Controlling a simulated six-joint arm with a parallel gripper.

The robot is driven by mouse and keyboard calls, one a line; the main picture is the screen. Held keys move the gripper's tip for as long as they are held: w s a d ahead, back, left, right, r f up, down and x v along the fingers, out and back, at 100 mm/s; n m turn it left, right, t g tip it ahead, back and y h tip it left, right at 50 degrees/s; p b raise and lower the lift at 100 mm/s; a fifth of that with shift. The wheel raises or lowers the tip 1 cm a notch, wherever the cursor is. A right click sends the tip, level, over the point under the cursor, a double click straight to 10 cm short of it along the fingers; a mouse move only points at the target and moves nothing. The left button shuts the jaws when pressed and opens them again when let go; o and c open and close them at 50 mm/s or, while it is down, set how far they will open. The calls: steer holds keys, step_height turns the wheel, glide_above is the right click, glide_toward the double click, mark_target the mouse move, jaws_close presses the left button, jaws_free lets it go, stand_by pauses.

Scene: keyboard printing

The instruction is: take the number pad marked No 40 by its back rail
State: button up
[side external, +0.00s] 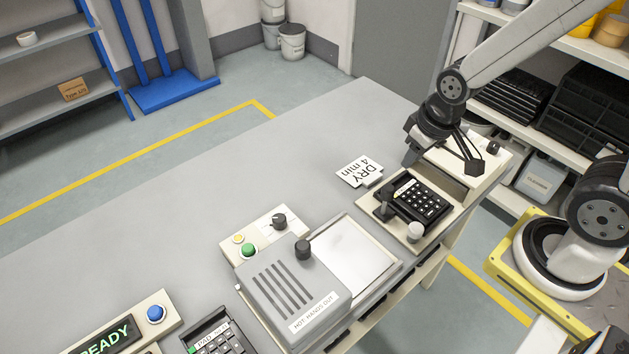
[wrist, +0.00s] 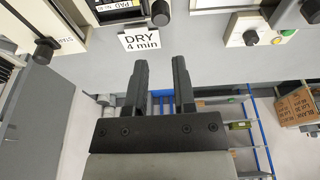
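A dark number pad (side external: 424,204) lies on a cream fixture (side external: 385,213) at the right end of the bench, its keys facing up. In the wrist view a dark pad (wrist: 117,13) with a white label shows at the top edge, mostly cut off; its number is too small to read. A second keyed pad (side external: 212,338) with a label is partly cut off at the bottom of the side view. My gripper (side external: 443,160) is above and behind the pad on the fixture. Its fingers are apart with nothing between them in the wrist view (wrist: 161,70).
A "DRY 4 min" card (side external: 361,172) lies beside the fixture. A grey press (side external: 290,285) marked "HOT HANDS OUT" and a control panel (side external: 262,232) stand left of it. A "READY" display (side external: 108,340) is at bottom left. The far bench top (side external: 250,170) is clear.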

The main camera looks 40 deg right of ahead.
mark_target(415, 198)
steer(key=w+d+f+n, duration=0.1)
steer(key=w+f+n, duration=0.1)
steer(key=n, duration=0.3)
steer(key=w+d+f+n+g, duration=0.1)
steer(key=w+d+f+n, duration=0.1)
steer(key=w+f+n, duration=0.1)
steer(key=w+d+f+n+g, duration=0.1)
steer(key=w+d+f+n, duration=0.1)
steer(key=n, duration=0.5)
steer(key=shift+w+d+f+n, duration=0.15)
steer(key=shift+f+n, duration=0.25)
steer(key=shift+f, duration=0.5)
steer(key=shift+w+d+f+n+g, duration=0.15)
steer(key=shift+f+n, duration=0.2)
steer(key=shift+n, duration=0.15)
steer(key=shift+w+d+f+n+g, duration=0.15)
steer(key=shift+f+n, duration=0.2)
steer(key=shift+n, duration=0.15)
steer(key=shift+f, duration=1.3)
steer(key=shift+s+f, duration=0.1)
steer(key=shift+f, duration=2.5)
jaws_close()
